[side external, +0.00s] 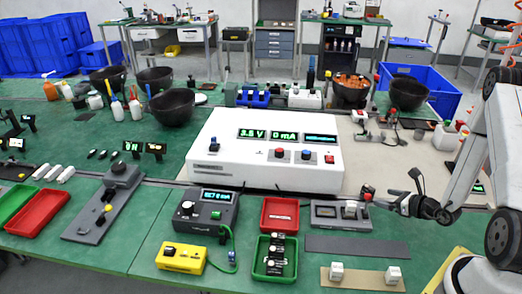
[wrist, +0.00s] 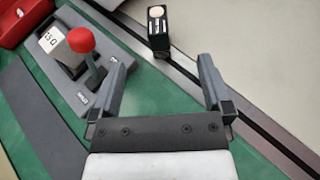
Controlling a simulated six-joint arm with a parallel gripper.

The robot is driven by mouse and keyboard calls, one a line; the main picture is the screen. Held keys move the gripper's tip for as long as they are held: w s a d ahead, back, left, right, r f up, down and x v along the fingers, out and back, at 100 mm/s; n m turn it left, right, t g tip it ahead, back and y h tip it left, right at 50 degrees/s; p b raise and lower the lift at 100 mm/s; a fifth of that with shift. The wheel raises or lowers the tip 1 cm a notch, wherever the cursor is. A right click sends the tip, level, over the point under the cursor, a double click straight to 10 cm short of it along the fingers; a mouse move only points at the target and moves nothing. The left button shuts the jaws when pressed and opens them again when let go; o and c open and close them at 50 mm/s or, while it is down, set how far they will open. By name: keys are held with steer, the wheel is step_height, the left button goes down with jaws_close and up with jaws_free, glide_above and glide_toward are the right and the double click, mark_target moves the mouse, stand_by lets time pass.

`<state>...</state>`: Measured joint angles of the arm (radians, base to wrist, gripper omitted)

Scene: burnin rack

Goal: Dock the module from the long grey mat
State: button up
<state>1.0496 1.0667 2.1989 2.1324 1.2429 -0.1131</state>
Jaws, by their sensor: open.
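The long grey mat (side external: 357,247) lies in front of the grey dock unit (side external: 326,218) in the side view and looks bare. Part of it shows as a dark strip in the wrist view (wrist: 40,118). The dock unit also shows in the wrist view (wrist: 72,87), with a red ball-topped lever (wrist: 82,41) and a white-labelled module (wrist: 52,39) at its slot. I cannot tell whether that module is fully seated. My gripper (wrist: 167,62) is open and empty, above the table just right of the dock unit; it also shows in the side view (side external: 382,204).
A dark block with a round pale top (wrist: 158,30) stands beyond my fingertips. Two white blocks stand on a tan mat (side external: 362,281) in front. A red tray (side external: 279,225) and a green tray of modules (side external: 259,274) stand left. A white console (side external: 220,147) stands behind.

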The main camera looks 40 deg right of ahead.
step_height(320, 180, up, 10)
steer(key=n+g+y, duration=0.5)
steer(key=n+g, duration=0.9)
steer(key=n, duration=0.4)
glide_toward(369, 186)
steer(key=shift+h, duration=0.3)
steer(key=x, duration=0.4)
steer(key=shift+s+a+f, duration=0.15)
steer(key=shift+a, duration=0.05)
steer(key=shift+x, duration=1.3)
steer(key=shift+a, duration=0.15)
